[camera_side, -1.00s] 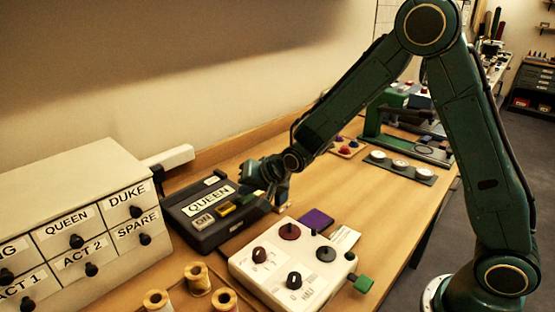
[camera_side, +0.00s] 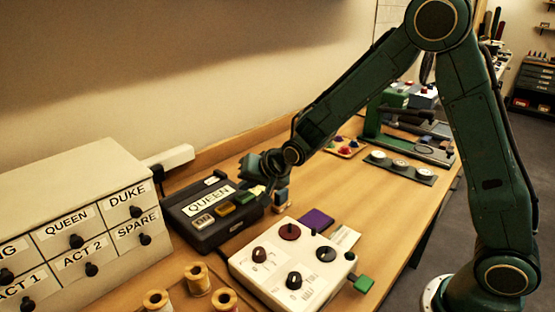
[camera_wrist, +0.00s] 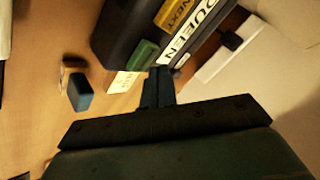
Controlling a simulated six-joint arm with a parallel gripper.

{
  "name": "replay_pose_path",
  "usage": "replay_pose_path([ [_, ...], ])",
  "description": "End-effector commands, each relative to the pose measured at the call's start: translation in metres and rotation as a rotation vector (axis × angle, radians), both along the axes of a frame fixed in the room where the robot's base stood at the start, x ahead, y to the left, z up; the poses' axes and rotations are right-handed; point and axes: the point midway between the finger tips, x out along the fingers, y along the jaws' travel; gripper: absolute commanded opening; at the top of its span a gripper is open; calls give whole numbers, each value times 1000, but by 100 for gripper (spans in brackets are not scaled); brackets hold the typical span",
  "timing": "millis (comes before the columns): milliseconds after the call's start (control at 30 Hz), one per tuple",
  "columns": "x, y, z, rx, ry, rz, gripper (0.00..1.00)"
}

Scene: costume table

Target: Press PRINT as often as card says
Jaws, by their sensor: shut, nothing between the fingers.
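The label machine (camera_side: 205,232) is a dark box on the table whose display (camera_side: 209,199) reads QUEEN. It has a white key, a yellow key (camera_side: 225,209) and a green key (camera_side: 246,197). In the wrist view the yellow key (camera_wrist: 175,14) reads NEXT, and the green key (camera_wrist: 144,53) has no readable word. My gripper (camera_side: 270,186) is shut and empty, close to the green key end of the machine. In the wrist view its fingertips (camera_wrist: 159,72) appear just beside the green key; contact cannot be told. A pale card (camera_wrist: 122,82) lies beside the machine, its writing unreadable.
A small blue-topped block (camera_side: 282,198) stands right of the machine. Labelled drawers (camera_side: 85,235) stand left, with thread spools (camera_side: 196,278) nearby. A wall rises behind.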

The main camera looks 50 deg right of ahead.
Motion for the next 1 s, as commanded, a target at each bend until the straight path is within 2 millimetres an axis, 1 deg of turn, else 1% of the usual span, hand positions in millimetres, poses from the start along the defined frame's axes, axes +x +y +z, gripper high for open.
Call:
replay_pose_path([
  [467,0,0,4,0,-1,0,0],
  [667,1,0,15,0,-3,0,0],
  [1000,1,0,39,1,-3,1,0],
])
